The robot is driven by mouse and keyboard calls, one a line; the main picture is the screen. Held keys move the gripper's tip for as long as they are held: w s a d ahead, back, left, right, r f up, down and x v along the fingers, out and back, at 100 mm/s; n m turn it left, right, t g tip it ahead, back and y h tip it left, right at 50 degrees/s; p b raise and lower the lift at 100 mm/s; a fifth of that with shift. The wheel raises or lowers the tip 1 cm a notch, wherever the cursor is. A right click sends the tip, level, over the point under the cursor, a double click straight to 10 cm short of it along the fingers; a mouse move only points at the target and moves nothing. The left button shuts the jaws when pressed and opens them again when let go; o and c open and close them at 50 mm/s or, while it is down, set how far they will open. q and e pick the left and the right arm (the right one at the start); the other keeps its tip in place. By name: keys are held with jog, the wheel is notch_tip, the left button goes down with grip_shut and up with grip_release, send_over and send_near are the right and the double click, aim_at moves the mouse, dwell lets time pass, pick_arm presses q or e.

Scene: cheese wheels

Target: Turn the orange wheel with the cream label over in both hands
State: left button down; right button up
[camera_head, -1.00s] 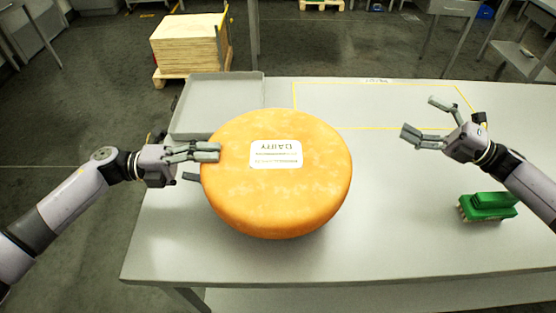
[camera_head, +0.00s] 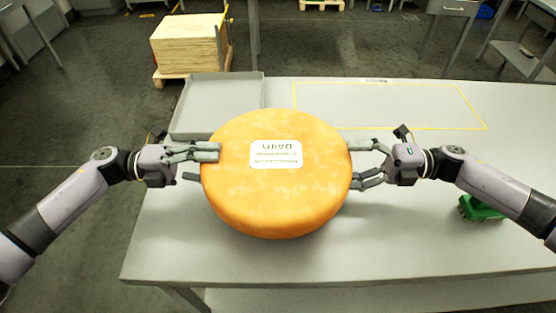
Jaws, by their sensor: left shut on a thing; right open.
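The large orange wheel (camera_head: 275,200) lies flat, label side up, over the front half of the grey table. Its cream label (camera_head: 275,154) with small print faces up near the middle of the top. My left gripper (camera_head: 205,165) is shut on the wheel's left edge, one finger on top and the other low at the side. My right gripper (camera_head: 359,164) is open at the wheel's right edge, one finger near the top rim and the others lower. I cannot tell whether its fingers touch the wheel. The wheel's underside is hidden.
A shallow grey tray (camera_head: 183,120) sits at the table's back left, behind the wheel. A green brush (camera_head: 478,209) lies at the right, partly hidden by my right arm. A yellow-outlined area (camera_head: 390,108) at the back is empty. The table's front edge is clear.

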jog(key=shift+a, duration=1)
jog(key=shift+c, duration=0.3)
grip_shut()
dwell(0.7)
